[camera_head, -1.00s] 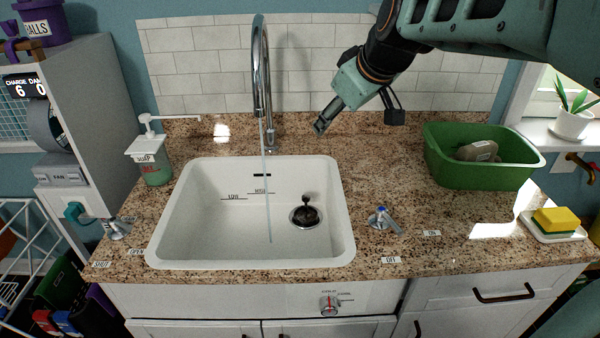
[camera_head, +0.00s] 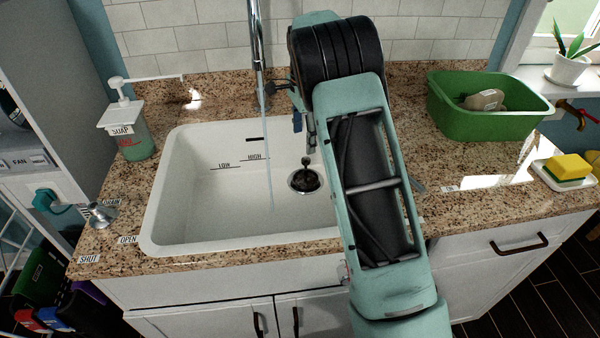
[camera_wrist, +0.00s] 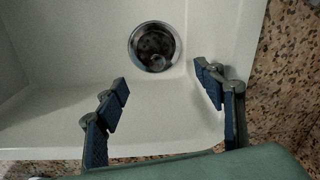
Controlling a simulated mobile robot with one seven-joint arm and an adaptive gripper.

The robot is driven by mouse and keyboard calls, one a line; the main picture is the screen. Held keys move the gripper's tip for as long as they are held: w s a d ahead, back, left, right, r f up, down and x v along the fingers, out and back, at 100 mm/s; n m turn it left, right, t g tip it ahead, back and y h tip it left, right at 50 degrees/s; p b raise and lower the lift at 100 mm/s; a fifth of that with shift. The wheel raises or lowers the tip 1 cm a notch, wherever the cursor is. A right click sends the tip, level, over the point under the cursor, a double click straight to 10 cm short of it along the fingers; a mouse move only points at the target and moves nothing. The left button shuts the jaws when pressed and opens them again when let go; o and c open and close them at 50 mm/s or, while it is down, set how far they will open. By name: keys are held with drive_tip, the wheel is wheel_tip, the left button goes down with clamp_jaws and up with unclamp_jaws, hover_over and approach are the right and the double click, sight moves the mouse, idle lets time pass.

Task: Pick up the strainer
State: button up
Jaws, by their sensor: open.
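The strainer (camera_head: 304,178) is dark with a small upright knob and sits in the drain at the right side of the white sink (camera_head: 190,200). In the wrist view the strainer (camera_wrist: 155,46) shows from above inside its shiny drain ring, beyond the fingertips and between their lines. My gripper (camera_wrist: 165,84) is open and empty, its two blue-padded fingers wide apart over the sink's edge. In the head view my gripper (camera_head: 307,132) is mostly hidden by my own arm; a finger shows above and near the strainer, apart from it.
A thin stream of water (camera_head: 266,150) falls from the faucet (camera_head: 256,50) into the sink, left of the strainer. A soap dispenser (camera_head: 128,130) stands at left. A green tub (camera_head: 490,120) and a yellow sponge (camera_head: 567,167) are at right. The sink's walls surround the drain.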

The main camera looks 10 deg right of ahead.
sight(306, 177)
wheel_tip(306, 177, down, 3)
drive_tip(key=shift+w+d+m+g, duration=0.1)
drive_tip(key=shift+m+g, duration=0.3)
drive_tip(key=shift+m, duration=0.8)
drive_tip(key=shift+f, duration=0.4)
drive_tip(key=f, duration=1.1)
drive_tip(key=shift+d+f+b, duration=0.15)
drive_tip(key=shift+d+b, duration=0.1)
drive_tip(key=shift+b, duration=0.05)
drive_tip(key=shift+c, duration=0.4)
drive_tip(key=c, duration=0.8)
